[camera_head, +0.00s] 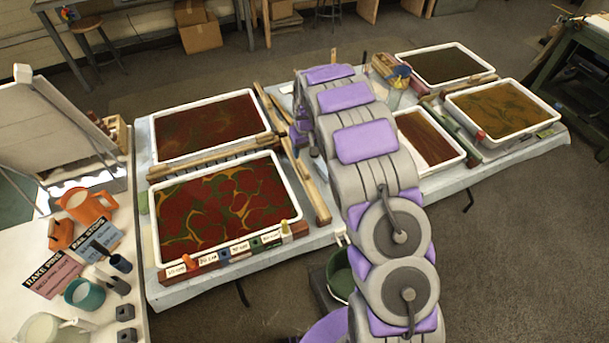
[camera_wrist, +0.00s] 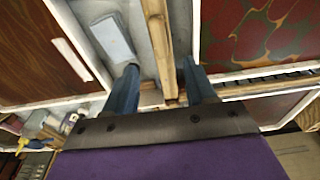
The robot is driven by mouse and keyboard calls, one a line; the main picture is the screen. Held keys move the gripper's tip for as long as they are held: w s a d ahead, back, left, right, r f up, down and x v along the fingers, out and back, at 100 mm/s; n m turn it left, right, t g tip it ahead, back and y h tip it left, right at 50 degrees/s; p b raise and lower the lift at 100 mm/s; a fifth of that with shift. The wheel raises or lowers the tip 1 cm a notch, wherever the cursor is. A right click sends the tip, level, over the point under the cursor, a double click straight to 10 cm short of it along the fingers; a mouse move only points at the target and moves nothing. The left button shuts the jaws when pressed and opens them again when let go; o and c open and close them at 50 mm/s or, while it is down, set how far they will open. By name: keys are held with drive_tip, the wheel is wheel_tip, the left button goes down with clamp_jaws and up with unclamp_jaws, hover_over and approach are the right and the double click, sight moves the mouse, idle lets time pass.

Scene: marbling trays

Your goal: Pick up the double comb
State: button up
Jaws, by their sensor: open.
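Several long wooden bars lie around the trays, and I cannot tell for sure which is the double comb. In the wrist view a plain wooden bar (camera_wrist: 155,35) runs lengthwise between my gripper's fingertips (camera_wrist: 160,66), beyond them. Another wooden bar (camera_wrist: 262,84), with a row of dark teeth, lies crosswise at the right between two trays. In the head view a wooden bar (camera_head: 312,190) lies along the right side of the front left tray, and a crosswise bar (camera_head: 212,157) lies between the left trays. My gripper is open and empty, mostly hidden behind my arm in the head view.
A red and gold tray (camera_head: 297,212), a dark red tray (camera_head: 154,140), a brown tray (camera_head: 462,150) and two more at the right stand on the covered table. A pale blue-grey block (camera_wrist: 112,38) lies left of the bar. A side table (camera_head: 100,325) holds cups and cards.

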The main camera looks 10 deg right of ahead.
sight(303, 166)
drive_tip(key=f, duration=0.4)
drive_tip(key=w+f+b, duration=0.1)
drive_tip(key=f, duration=0.1)
drive_tip(key=shift+a+f, duration=0.15)
drive_tip(key=shift+a, duration=0.15)
wheel_tip(303, 166, down, 5)
drive_tip(key=shift+w+d+f+b, duration=0.1)
drive_tip(key=shift+w+d+b, duration=0.05)
drive_tip(key=shift+b, duration=0.7)
drive_tip(key=c, duration=0.7)
drive_tip(key=shift+r, duration=0.25)
drive_tip(key=shift+r, duration=0.2)
wheel_tip(303, 166, up, 10)
drive_tip(key=p, duration=0.2)
drive_tip(key=s+r+m, duration=0.2)
drive_tip(key=s+r, duration=0.7)
drive_tip(key=s, duration=0.5)
drive_tip(key=shift+s, duration=0.25)
